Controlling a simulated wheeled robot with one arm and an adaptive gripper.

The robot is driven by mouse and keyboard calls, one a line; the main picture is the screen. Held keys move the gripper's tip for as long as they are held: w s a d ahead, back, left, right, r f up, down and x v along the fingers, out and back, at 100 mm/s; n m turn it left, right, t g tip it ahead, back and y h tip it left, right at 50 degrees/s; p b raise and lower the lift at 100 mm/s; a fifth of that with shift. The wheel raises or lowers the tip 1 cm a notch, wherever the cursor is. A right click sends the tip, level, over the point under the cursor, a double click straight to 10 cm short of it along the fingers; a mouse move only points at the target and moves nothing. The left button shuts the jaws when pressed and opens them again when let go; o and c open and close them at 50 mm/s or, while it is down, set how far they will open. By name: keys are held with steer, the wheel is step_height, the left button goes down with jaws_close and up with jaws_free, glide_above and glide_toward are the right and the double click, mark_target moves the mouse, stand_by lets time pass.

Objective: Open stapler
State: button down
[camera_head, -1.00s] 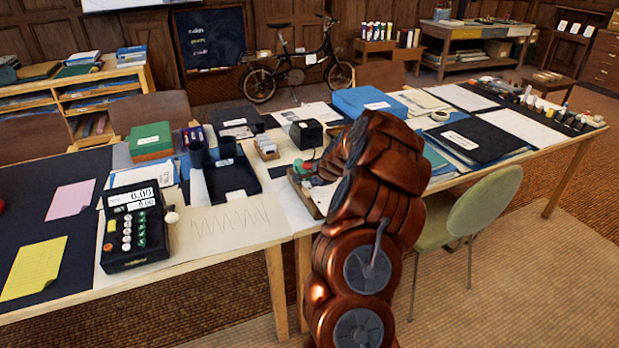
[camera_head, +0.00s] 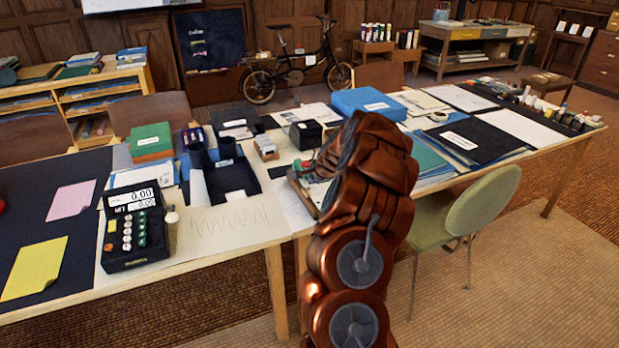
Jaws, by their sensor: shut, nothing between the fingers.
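I cannot pick out a stapler for certain. A small green and red item (camera_head: 304,168) lies at the wooden tray (camera_head: 301,192) beside my arm, partly hidden by it; I cannot tell what it is. My copper-coloured arm rises from the bottom and reaches over the front edge of the long table, just right of that tray. My gripper is hidden behind the arm, so neither its fingers nor what they touch shows.
A calculator (camera_head: 133,235), black desk tray (camera_head: 232,180) and green box (camera_head: 150,141) stand left. A blue box (camera_head: 368,104) and black folder (camera_head: 476,141) lie behind and right. A green chair (camera_head: 480,212) stands close to the table's front, right of my arm.

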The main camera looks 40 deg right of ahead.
steer(key=shift+w+d+r+p, duration=0.1)
steer(key=shift+w+r+p, duration=0.15)
steer(key=shift+r, duration=0.45)
steer(key=shift+w+d+r+p, duration=0.15)
steer(key=shift+r+p, duration=0.2)
steer(key=shift+r, duration=0.3)
steer(key=shift+a+r, duration=0.1)
steer(key=shift+a, duration=0.05)
steer(key=shift+w+r+p, duration=0.2)
steer(key=shift+r+p, duration=0.2)
steer(key=shift+p, duration=0.2)
steer(key=shift+r, duration=0.1)
